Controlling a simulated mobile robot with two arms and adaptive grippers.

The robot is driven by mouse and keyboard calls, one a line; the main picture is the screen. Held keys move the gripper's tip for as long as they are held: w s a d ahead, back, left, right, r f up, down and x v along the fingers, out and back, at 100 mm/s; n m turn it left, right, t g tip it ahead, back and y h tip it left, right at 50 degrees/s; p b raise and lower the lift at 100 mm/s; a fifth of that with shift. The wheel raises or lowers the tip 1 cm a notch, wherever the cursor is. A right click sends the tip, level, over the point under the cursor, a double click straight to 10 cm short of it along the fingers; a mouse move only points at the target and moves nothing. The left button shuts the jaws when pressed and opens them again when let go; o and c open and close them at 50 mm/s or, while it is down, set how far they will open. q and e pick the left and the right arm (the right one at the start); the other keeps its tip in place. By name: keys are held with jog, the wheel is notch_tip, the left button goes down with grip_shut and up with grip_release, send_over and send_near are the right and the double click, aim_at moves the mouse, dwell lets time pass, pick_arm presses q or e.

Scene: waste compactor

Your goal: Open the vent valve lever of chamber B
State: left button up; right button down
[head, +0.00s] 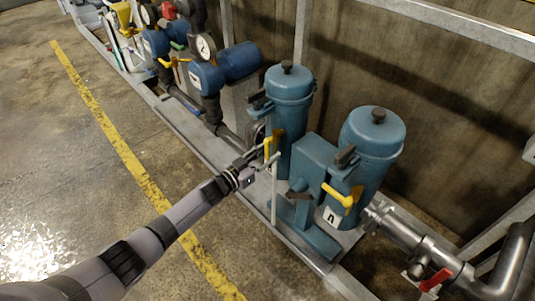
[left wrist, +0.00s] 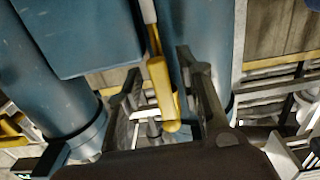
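Two blue cylindrical chambers stand side by side in the head view, the left chamber (head: 290,95) and the right chamber (head: 372,145). A yellow lever (head: 267,148) hangs at the left chamber's side. Another yellow lever (head: 343,196) is on the right chamber, above a small white label whose letter looks like an A. No label on the left chamber is readable. My left gripper (head: 262,159) is at the left chamber's lever. In the left wrist view, the yellow handle (left wrist: 159,88) lies between the two dark, spread fingers (left wrist: 165,98), with gaps on both sides. My right gripper is not in view.
A thin upright post (head: 274,195) stands close beside my left gripper. Blue gauge units (head: 225,68) line the skid behind. A steel pipe with a red handle (head: 436,280) is at lower right. The floor left of the yellow stripe (head: 120,150) is clear.

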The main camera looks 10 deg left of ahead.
pick_arm(q)
jog(key=shift+a, duration=0.1)
jog(key=v, duration=1.2)
